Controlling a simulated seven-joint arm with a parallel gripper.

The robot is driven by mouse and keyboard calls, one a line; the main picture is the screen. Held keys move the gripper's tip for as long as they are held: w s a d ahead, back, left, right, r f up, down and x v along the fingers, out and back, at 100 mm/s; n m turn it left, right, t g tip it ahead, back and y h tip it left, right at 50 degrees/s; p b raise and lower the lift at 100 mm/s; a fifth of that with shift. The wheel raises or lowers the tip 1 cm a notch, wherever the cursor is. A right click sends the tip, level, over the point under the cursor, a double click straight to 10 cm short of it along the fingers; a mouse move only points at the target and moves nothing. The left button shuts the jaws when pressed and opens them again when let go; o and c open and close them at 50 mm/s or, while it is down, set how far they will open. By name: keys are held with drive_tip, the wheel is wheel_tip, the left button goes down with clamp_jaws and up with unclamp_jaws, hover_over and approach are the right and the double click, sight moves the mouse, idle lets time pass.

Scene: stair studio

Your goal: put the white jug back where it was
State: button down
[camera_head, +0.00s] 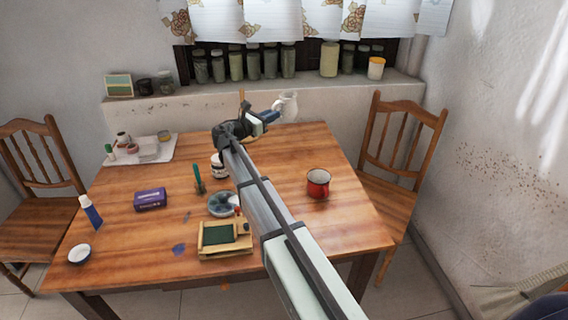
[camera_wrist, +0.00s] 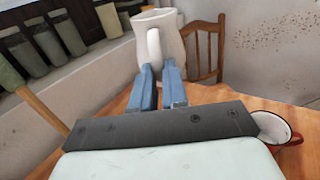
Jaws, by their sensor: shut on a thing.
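The white jug (camera_head: 288,104) is at the far edge of the wooden table in the head view, at the end of my gripper (camera_head: 274,115). In the wrist view the jug (camera_wrist: 157,42) stands upright between the blue fingertips of my gripper (camera_wrist: 162,78), its handle facing the camera. My gripper is shut on the jug. The jug's base is partly hidden by the fingers, so I cannot tell whether it touches the table.
A red mug (camera_head: 318,183) stands on the right of the table (camera_head: 345,215). A purple box (camera_head: 150,199), a palette (camera_head: 222,204) and a wooden box (camera_head: 225,239) lie left of my arm. Jars line the windowsill (camera_head: 270,64) behind. A chair (camera_head: 401,150) stands at the right.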

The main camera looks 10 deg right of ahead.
drive_tip(key=w+d+n+t+y, duration=0.2)
drive_tip(key=w+n+t+y, duration=0.2)
drive_tip(key=w+n+y, duration=0.3)
drive_tip(key=w+d+n+t+y, duration=0.3)
drive_tip(key=w+n+t+y, duration=0.15)
drive_tip(key=w+y, duration=0.45)
drive_tip(key=s+d+n+g+y, duration=0.8)
drive_tip(key=s+n+g+y, duration=0.5)
drive_tip(key=y, duration=0.3)
drive_tip(key=shift+n+t, duration=0.25)
drive_tip(key=shift+t, duration=0.4)
drive_tip(key=f, duration=2.1)
drive_tip(key=shift+w+d+f, duration=0.15)
drive_tip(key=shift+w, duration=0.05)
drive_tip(key=shift+f, duration=0.1)
drive_tip(key=c, duration=1.1)
unclamp_jaws()
drive_tip(key=shift+c, duration=0.2)
